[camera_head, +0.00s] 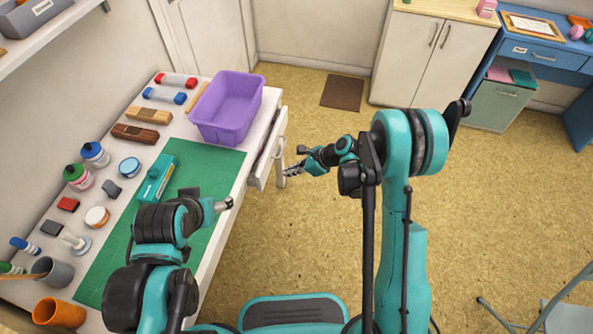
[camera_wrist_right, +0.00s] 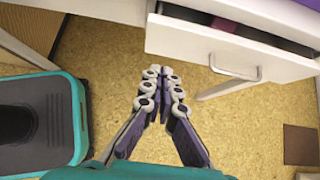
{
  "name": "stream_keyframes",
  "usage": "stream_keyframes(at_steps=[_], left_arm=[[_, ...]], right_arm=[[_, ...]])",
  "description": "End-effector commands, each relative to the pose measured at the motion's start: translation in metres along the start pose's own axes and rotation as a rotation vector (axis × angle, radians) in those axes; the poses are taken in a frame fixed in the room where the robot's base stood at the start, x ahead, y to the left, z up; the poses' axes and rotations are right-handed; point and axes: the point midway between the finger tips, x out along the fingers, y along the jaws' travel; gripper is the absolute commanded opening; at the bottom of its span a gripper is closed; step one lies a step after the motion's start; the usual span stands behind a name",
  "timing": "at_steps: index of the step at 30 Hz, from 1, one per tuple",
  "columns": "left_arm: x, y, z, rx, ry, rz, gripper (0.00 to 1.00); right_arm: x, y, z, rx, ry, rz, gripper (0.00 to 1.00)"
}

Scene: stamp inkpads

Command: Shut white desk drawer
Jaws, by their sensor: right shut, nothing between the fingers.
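The white desk drawer (camera_head: 264,160) is on the right side of the white desk and is partly open. In the right wrist view its white front (camera_wrist_right: 200,45) carries a metal handle (camera_wrist_right: 236,70), and a dark gap shows behind the front. My right gripper (camera_head: 287,171) is beside the drawer front, on the room side; it also shows in the right wrist view (camera_wrist_right: 161,88).
A purple bin (camera_head: 228,108) stands on the desk above the drawer. Bottles, jars and blocks line the desk's left side. The floor (camera_head: 320,130) right of the drawer is mostly clear.

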Motion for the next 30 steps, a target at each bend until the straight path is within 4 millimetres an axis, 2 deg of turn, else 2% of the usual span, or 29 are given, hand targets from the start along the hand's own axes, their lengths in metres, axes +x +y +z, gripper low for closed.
stream_keyframes(at_steps=[1,3,6,9,15,30], left_arm=[[0.007,0.0,0.005,0.0,0.0,0.0,0.68],[0.012,0.0,0.008,0.0,0.0,0.0,0.68],[0.018,0.0,0.013,0.0,0.0,0.0,0.68],[0.022,0.0,0.016,0.0,0.0,0.0,0.68],[0.026,0.0,0.019,0.0,0.0,0.0,0.68],[0.026,0.0,0.019,0.0,0.0,0.0,0.68]], right_arm=[[0.015,0.0,-0.003,-0.001,0.0,0.001,0.0],[0.031,0.0,-0.003,-0.002,0.001,0.001,0.0],[0.05,0.0,-0.003,-0.001,0.001,0.001,0.0],[0.06,0.001,0.011,-0.001,0.001,0.002,0.0],[0.072,0.0,0.025,0.001,0.001,0.0,0.0],[0.077,-0.001,0.032,0.0,0.001,0.0,0.0]])
